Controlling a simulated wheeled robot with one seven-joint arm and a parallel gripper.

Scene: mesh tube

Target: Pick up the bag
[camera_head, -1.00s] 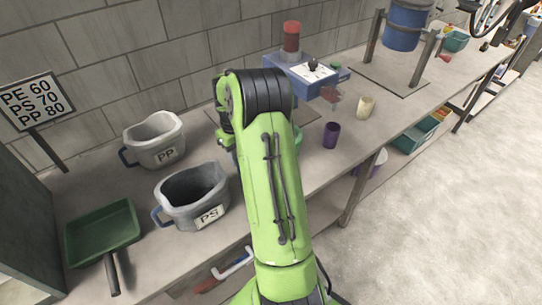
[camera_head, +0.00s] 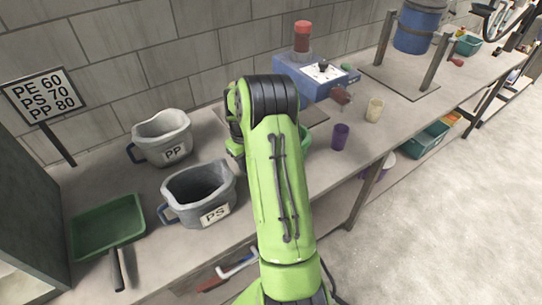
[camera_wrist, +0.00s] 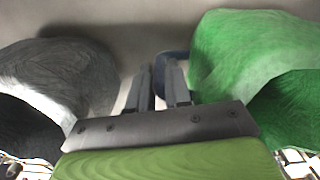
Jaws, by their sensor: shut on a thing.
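A green open-topped bag-like container (camera_wrist: 235,45) stands right of my gripper (camera_wrist: 159,72) in the wrist view. Its blue handle (camera_wrist: 178,56) reaches to the fingers. My gripper is shut on this handle, though the fingers partly cover the hold. In the head view a strip of the green container (camera_head: 305,138) shows beside my arm; my arm hides the rest and the gripper. A grey container (camera_wrist: 70,70) lies left of the fingers in the wrist view. I cannot tell whether the green container is off the bench.
Grey containers marked PP (camera_head: 163,138) and PS (camera_head: 198,195) stand left of my arm, with a green dustpan (camera_head: 107,228). A purple cup (camera_head: 340,137), a cream cup (camera_head: 374,110) and a blue machine (camera_head: 318,78) are to the right. A sign (camera_head: 43,95) stands far left.

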